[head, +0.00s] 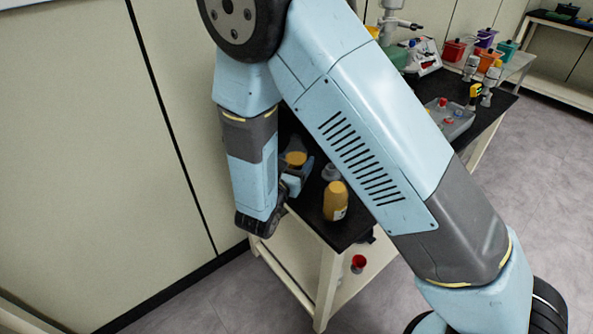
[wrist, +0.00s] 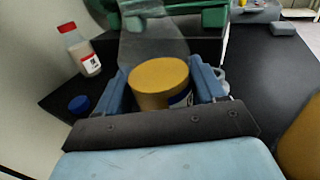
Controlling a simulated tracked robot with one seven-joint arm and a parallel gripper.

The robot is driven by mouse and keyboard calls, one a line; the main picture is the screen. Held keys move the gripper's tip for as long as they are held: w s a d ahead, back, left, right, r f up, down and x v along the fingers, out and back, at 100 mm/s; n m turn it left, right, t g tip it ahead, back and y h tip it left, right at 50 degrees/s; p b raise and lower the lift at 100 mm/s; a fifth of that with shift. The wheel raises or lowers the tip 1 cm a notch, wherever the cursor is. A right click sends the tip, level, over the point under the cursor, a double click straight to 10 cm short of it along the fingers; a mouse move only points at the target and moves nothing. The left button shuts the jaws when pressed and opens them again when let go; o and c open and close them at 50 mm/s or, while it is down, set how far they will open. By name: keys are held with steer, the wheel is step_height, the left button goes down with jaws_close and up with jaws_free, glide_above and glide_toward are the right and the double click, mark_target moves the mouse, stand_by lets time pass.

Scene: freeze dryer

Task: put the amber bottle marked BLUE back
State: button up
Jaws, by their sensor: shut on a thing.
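An amber bottle with a wide yellow-brown top (wrist: 160,80) sits between the two blue fingers of my gripper (wrist: 172,88), which is shut on it. A strip of white and blue label shows on its right side, but I cannot read it. In the head view the held bottle (head: 296,158) and my gripper (head: 294,176) are over the near end of the black bench, partly behind my arm. I cannot tell if its base touches the bench. A second amber bottle (head: 335,203) stands upright near the bench's front corner, and an amber shape (wrist: 303,142) fills the wrist view's right edge.
Left are a red-capped white bottle (wrist: 80,50) and a blue cap (wrist: 80,104). Green equipment (wrist: 200,18) and a clear shape (wrist: 150,48) stand ahead. A grey tray (head: 452,122) lies farther along.

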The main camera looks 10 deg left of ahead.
steer(key=shift+f, duration=1.6)
steer(key=o, duration=1.3)
steer(key=shift+f, duration=0.1)
steer(key=shift+c, duration=0.2)
steer(key=shift+s, duration=0.15)
steer(key=v, duration=1.1)
steer(key=shift+s, duration=0.4)
steer(key=shift+a, duration=0.15)
